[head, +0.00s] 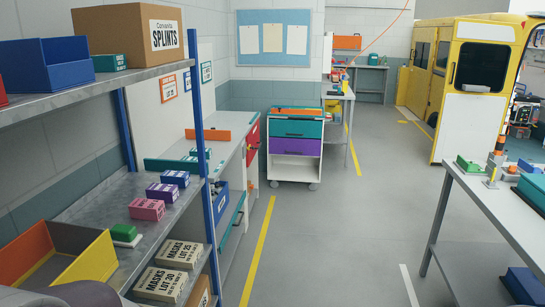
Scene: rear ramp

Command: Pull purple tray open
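The purple tray (288,147) is a drawer-like front in the white wheeled cart (292,171) that stands at the back middle of the head view. Neither of my grippers shows in the view, so nothing of mine is seen near the tray.
A metal shelf (133,195) with boxes and bins runs along the left. A grey counter (223,138) stands between it and the cart. A table (500,200) stands at the right. The grey floor (340,235) between them is clear up to the cart.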

